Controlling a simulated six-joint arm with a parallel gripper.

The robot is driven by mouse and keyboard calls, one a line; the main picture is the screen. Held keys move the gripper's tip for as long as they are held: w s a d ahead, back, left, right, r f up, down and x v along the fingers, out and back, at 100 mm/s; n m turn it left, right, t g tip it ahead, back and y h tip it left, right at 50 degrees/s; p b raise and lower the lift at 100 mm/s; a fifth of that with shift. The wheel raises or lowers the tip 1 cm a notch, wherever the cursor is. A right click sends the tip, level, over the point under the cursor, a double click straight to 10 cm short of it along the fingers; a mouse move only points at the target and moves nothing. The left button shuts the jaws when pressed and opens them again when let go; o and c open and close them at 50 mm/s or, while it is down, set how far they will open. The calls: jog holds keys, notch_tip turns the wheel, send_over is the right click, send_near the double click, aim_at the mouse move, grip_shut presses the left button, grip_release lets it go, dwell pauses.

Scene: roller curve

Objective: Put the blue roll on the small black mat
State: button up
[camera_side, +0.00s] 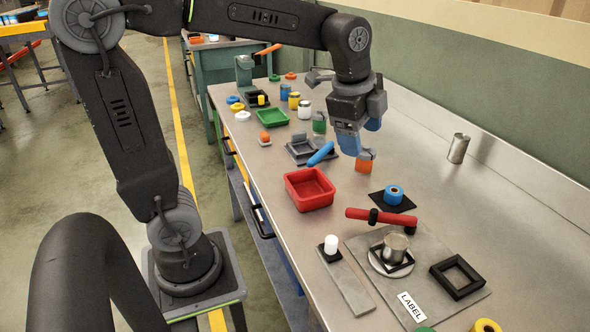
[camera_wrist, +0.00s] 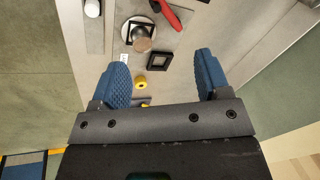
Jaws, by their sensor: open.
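The blue roll (camera_side: 394,194) stands upright, with a pale core showing in its top. It appears to rest on the small black mat (camera_side: 379,201), a flat dark square right of the red tray. My gripper (camera_side: 360,148) has its blue fingers spread with nothing between them. It hangs above the bench, behind and left of the roll and apart from it. In the wrist view my gripper's two fingers (camera_wrist: 162,62) show well apart. The roll and the mat are not seen in that view.
An orange can (camera_side: 365,163) stands close by my fingertips. A red-handled tool (camera_side: 380,217) lies in front of the mat. The red tray (camera_side: 291,193), a metal cup (camera_side: 395,246) and a black frame (camera_side: 458,277) are nearby. The bench right of the mat is clear.

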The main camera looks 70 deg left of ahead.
jog(key=s+d+f+n+t, duration=0.1)
jog(key=s+n, duration=0.5)
jog(key=s, duration=0.1)
jog(key=s+d+f+n+t, duration=0.1)
jog(key=s+f+n, duration=0.1)
jog(key=s+n, duration=0.4)
jog(key=shift+s+d+f, duration=0.15)
jog(key=shift+s+f, duration=0.1)
jog(key=shift+s, duration=0.1)
